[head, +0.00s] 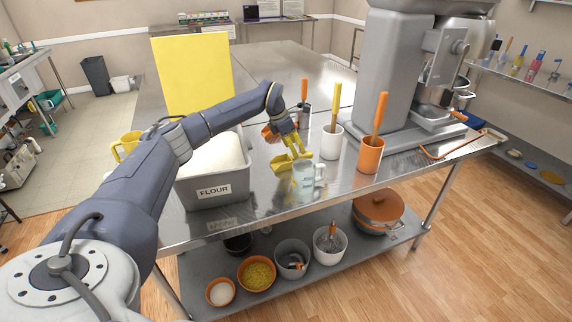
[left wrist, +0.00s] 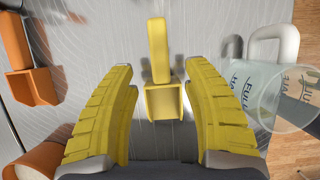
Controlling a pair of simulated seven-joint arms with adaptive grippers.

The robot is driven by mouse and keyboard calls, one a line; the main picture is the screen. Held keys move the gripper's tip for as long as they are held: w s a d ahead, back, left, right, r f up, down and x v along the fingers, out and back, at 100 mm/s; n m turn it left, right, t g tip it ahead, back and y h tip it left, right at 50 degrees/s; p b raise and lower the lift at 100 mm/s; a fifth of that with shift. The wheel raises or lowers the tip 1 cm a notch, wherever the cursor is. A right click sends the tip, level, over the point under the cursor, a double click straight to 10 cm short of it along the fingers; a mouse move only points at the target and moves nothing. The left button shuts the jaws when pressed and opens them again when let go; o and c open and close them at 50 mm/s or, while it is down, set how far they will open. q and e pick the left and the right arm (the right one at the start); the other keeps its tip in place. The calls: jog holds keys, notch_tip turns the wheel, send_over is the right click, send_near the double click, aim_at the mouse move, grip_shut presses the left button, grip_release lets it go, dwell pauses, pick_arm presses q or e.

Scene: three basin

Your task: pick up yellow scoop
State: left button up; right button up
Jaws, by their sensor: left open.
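The yellow scoop (head: 283,162) lies on the steel table, to the right of the flour bin and beside the clear measuring cup (head: 306,176). In the left wrist view the scoop (left wrist: 163,101) has its handle pointing up the picture and its hollow bowl lower down. My left gripper (head: 296,147) is directly over the scoop, with its yellow fingers pointing down. In the left wrist view the open fingers (left wrist: 158,68) are on either side of the scoop, with gaps between. My right gripper is not in view.
The measuring cup (left wrist: 272,92) is close to the right finger. An orange scoop (left wrist: 33,86) lies to the left. The flour bin (head: 212,183), white crock (head: 331,143), orange crock (head: 370,156) and a large mixer (head: 398,90) stand around.

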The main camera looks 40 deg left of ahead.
pick_arm(q)
jog(key=shift+x, duration=2.65)
jog(key=shift+c, duration=0.3)
grip_shut()
